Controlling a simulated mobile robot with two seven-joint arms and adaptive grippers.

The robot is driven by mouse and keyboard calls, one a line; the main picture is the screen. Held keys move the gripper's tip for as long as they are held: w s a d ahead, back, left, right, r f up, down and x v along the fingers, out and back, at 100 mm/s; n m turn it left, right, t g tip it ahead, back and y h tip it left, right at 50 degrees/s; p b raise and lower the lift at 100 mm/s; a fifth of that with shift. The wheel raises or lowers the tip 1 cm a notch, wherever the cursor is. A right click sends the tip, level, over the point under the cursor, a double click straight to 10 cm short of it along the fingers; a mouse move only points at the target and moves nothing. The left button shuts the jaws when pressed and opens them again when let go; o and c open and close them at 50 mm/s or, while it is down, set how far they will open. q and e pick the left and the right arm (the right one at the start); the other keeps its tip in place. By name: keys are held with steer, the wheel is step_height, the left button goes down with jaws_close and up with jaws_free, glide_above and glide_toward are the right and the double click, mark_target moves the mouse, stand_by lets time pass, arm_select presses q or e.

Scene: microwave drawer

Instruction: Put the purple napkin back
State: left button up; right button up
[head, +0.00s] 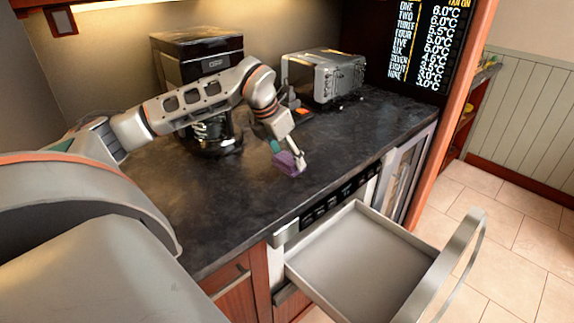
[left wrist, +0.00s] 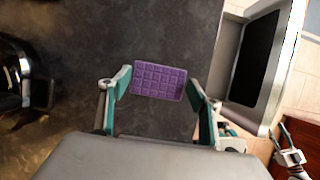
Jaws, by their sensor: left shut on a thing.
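The purple napkin (head: 290,165) is a small folded rectangle with a grid pattern. My left gripper (head: 287,154) is shut on it, low over the dark countertop, left of and behind the open drawer (head: 345,252). In the left wrist view the napkin (left wrist: 159,81) is held between the two teal fingertips of my left gripper (left wrist: 158,86). I cannot tell whether the napkin touches the counter. The drawer is pulled out, and its visible floor in the head view is bare.
The dark countertop (head: 225,215) is mostly clear in front. A black coffee machine (head: 200,60) and a silver toaster-like appliance (head: 324,76) stand at the back. The drawer's curved handle (head: 462,262) juts out over the tiled floor (head: 510,225).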

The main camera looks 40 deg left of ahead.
mark_target(285, 160)
arm_select(q)
step_height(285, 160, down, 3)
steer(key=shift+f, duration=0.1)
steer(key=o, duration=1)
steer(key=shift+o, duration=0.2)
steer(key=v, duration=1.2)
steer(key=shift+d, duration=0.1)
